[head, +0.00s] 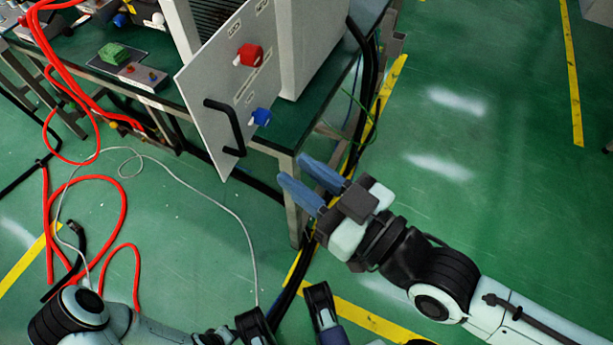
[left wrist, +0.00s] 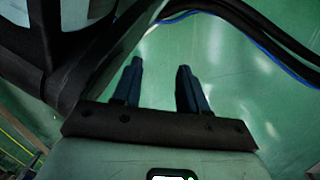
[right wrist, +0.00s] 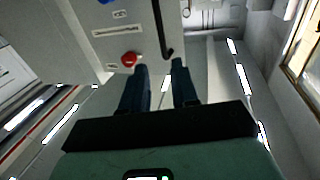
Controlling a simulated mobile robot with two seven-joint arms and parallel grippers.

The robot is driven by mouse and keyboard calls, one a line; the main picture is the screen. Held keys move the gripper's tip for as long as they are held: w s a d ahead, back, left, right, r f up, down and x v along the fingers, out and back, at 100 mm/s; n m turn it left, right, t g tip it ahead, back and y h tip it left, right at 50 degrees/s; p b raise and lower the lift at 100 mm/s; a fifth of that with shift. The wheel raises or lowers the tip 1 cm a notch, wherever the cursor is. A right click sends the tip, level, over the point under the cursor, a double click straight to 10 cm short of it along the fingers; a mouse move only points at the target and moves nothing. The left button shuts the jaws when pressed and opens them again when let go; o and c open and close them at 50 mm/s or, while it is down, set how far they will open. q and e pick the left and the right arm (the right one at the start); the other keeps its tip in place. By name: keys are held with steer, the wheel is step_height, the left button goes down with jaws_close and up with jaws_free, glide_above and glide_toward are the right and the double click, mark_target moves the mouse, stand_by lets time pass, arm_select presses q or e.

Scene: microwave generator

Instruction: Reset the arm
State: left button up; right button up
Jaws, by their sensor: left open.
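My right gripper (head: 291,168) is in the middle of the head view, with its two blue fingers apart. It points up and left toward the grey panel (head: 205,85) of a cabinet and appears to hold nothing. In the right wrist view its fingers (right wrist: 159,64) are also apart, near a red knob on the panel. My left gripper shows in the left wrist view (left wrist: 159,65) with its fingers apart and nothing between them. In the head view the left arm (head: 70,315) is low at the bottom left.
The panel has a red knob (head: 249,54), a blue knob (head: 261,117) and a black handle (head: 222,125). The table (head: 275,140) has a front corner close to my right gripper. Red cables (head: 122,200) lie on the left floor. The right floor is clear.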

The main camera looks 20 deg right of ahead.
arm_select(q)
steer(key=shift+s+f, duration=0.2)
steer(key=shift+s, duration=0.1)
arm_select(e)
steer(key=shift+s+d, duration=0.1)
steer(key=shift+s, duration=0.05)
